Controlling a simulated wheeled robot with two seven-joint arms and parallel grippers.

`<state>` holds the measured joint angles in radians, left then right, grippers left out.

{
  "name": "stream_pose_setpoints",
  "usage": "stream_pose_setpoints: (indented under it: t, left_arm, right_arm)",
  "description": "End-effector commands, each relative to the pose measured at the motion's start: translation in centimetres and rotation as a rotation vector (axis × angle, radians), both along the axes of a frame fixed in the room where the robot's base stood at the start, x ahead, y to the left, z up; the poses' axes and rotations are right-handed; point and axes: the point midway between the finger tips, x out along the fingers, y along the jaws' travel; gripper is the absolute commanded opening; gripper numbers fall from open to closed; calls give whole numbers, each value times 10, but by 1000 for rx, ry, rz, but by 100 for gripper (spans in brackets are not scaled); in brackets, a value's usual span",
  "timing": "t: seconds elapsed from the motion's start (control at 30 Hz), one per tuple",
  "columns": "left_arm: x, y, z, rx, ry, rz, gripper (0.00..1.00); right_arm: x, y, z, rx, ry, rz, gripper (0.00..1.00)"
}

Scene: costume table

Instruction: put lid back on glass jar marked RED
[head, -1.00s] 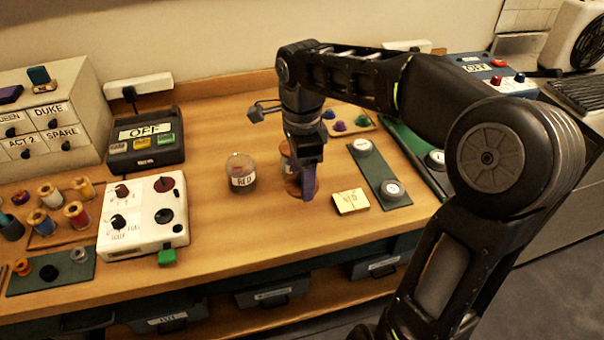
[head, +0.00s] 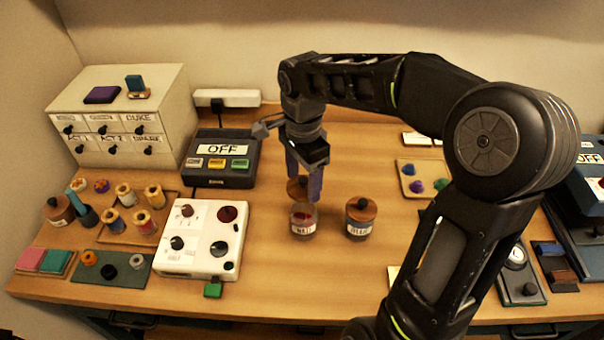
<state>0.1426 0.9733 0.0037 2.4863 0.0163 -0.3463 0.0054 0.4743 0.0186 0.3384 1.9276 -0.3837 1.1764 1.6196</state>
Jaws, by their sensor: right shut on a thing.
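The open glass jar (head: 303,224) stands upright on the table near the middle in the head view. It has red contents and a white label, which is too blurred to read surely now but reads RED in the earlier frame. My right gripper (head: 304,184) is shut on a round wooden lid (head: 297,188), pointing down. The lid shows just above and slightly behind the jar's rim in the picture; I cannot tell whether they touch. A second jar (head: 361,224), dark and closed with a wooden lid, stands close to the right. My left gripper is not in view.
A white control box (head: 204,262) with dials and a dark OFF box (head: 221,150) stand to the left. Spools (head: 145,222) and a drawer cabinet (head: 110,128) are farther left. Bare table lies in front of the jars.

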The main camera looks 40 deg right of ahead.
Motion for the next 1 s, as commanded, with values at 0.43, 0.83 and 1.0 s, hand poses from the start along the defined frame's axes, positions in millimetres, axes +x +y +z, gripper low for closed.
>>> stream_pose_setpoints:
  t: [0.43, 0.83, 1.0]
  left_arm:
    - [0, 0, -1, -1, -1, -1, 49]
    - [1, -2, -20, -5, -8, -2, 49]
    - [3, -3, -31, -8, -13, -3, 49]
  right_arm:
    - [0, 0, -2, 0, -2, 8, 26]
    - [0, 0, -31, 1, -1, 8, 26]
    - [0, 0, -48, 0, -2, 9, 26]
